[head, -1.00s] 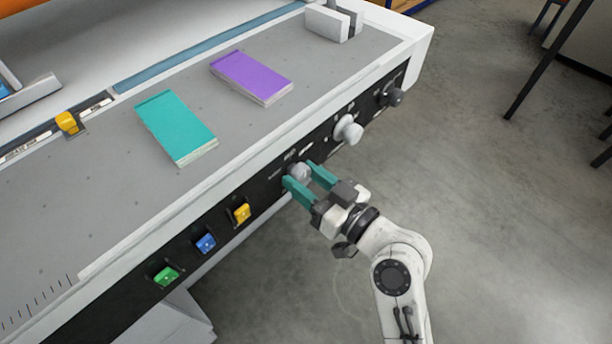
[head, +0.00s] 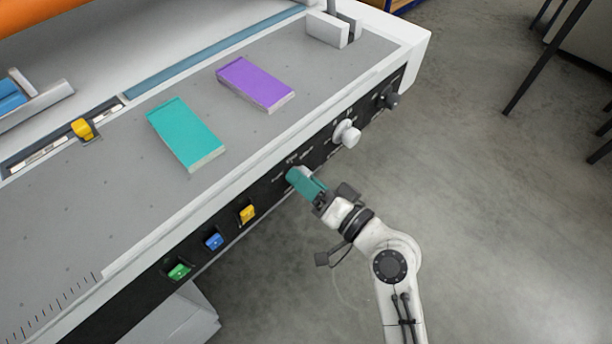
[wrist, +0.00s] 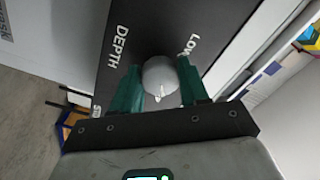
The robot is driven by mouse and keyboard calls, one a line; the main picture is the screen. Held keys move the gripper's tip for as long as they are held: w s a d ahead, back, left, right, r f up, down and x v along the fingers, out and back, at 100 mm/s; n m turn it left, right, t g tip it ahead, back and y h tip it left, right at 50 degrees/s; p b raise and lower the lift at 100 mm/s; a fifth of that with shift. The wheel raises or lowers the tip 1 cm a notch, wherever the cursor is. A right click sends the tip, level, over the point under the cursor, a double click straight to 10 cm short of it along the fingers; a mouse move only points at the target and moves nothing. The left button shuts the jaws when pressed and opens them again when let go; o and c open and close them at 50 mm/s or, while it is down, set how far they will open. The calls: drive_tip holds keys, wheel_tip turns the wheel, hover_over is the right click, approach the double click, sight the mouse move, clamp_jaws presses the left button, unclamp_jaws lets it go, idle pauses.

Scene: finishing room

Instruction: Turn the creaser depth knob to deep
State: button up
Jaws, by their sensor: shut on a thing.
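The creaser depth knob (wrist: 160,77) is a round grey knob on the machine's black front panel (wrist: 118,70). The word DEPTH is printed on the left of it in the wrist view, and another label, partly covered, is at the upper right. A small white mark shows on the knob's face. My gripper (wrist: 158,88) has its teal fingers on both sides of the knob and is shut on it. In the head view my gripper (head: 297,180) is at the panel, and its fingers hide most of the knob. I cannot read the knob's setting.
A white knob (head: 346,134) and a dark knob (head: 389,99) are farther right along the panel. Yellow (head: 247,214), blue (head: 214,241) and green (head: 179,271) switches are to the left. Teal (head: 186,134) and purple (head: 256,84) pads lie on top. Floor in front is clear.

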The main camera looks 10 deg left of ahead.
drive_tip(key=shift+m, duration=0.5)
drive_tip(key=o, duration=1)
drive_tip(key=v, duration=1)
drive_tip(key=shift+s+d+b, duration=0.25)
drive_tip(key=shift+d+b, duration=0.1)
